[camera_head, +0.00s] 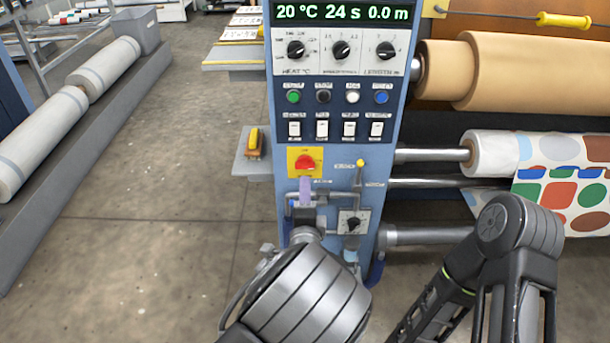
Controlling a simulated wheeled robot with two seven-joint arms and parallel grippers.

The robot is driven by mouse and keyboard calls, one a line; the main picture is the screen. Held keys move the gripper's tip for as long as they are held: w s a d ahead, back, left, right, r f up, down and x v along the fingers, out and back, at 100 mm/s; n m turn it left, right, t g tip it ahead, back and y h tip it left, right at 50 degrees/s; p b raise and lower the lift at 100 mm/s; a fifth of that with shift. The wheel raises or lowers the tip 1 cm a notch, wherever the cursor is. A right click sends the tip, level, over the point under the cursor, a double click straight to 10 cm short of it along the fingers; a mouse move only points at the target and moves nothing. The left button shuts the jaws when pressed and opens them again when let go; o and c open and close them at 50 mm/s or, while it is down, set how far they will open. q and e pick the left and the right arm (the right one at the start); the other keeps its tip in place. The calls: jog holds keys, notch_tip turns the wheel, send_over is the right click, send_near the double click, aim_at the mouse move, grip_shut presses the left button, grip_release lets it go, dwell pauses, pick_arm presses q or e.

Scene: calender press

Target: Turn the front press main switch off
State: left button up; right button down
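The main switch is a red rotary knob (306,162) on a yellow square plate (318,154), on the lower left of the blue press panel (343,168). My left gripper (306,192) is right below the knob in the head view, its fingers pointing up at the plate. My own wrist hides part of it, and I cannot tell whether the fingers are open or whether they touch the plate. My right arm shows at the lower right, but its gripper is not in view.
The panel has a green display (342,12), dials, buttons and white rocker switches (322,130). A small yellow-handled tool (253,142) sits on a side shelf. Rollers with tan (540,70) and patterned material (560,165) are at right.

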aim_at(305, 169)
pick_arm(q)
jog(key=w+b, duration=0.1)
jog(key=w, duration=0.6)
jog(key=shift+w, duration=0.4)
grip_shut()
jog(key=shift+f, duration=0.1)
